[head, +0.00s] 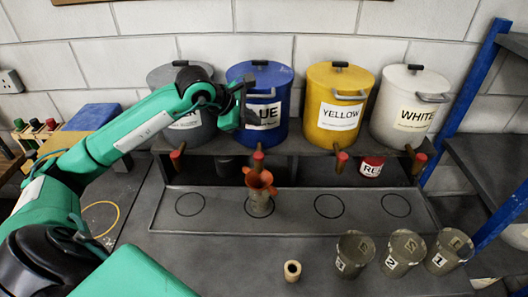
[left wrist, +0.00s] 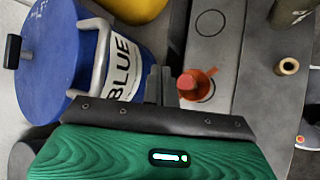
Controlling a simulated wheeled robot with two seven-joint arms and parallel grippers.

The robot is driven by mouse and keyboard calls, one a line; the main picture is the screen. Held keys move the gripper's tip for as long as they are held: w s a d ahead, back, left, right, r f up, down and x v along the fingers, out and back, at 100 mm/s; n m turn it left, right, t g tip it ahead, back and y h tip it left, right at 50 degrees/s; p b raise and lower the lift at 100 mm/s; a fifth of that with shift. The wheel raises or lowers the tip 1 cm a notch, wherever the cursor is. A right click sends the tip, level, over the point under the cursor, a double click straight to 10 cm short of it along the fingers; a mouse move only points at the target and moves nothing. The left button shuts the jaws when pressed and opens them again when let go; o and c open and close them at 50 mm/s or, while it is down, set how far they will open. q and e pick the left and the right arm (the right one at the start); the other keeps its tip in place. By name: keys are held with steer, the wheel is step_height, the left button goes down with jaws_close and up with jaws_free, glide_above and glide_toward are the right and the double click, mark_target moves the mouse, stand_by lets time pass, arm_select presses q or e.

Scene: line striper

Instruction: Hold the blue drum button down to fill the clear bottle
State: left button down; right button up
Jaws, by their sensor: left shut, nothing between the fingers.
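The blue drum (head: 262,85), labelled BLUE, stands on the shelf and also fills the left of the left wrist view (left wrist: 60,50). Its red button (head: 258,155) sits on the tap below the drum and shows in the left wrist view (left wrist: 189,82). Under it, the clear bottle (head: 260,209) stands upright with an orange funnel (head: 260,182) in its mouth. My left gripper (head: 246,97) is shut and empty in front of the blue drum, above and apart from the button. Its fingers (left wrist: 159,84) show left of the button in the left wrist view. My right gripper is out of view.
Grey, yellow (head: 340,85) and white (head: 405,90) drums line the shelf, each with a red-tipped tap. Several numbered cups (head: 404,252) and a small tan ring (head: 292,270) stand on the front bench. A red tin (head: 371,167) sits under the shelf. The tray's other marked circles are empty.

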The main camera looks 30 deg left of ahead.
arm_select(q)
steer(key=b, duration=0.1)
glide_above(255, 156)
step_height(255, 156, down, 4)
steer(key=shift+f, duration=0.15)
step_height(255, 156, down, 4)
steer(key=b, duration=0.3)
steer(key=shift+f+b, duration=0.3)
steer(key=shift+b, duration=0.05)
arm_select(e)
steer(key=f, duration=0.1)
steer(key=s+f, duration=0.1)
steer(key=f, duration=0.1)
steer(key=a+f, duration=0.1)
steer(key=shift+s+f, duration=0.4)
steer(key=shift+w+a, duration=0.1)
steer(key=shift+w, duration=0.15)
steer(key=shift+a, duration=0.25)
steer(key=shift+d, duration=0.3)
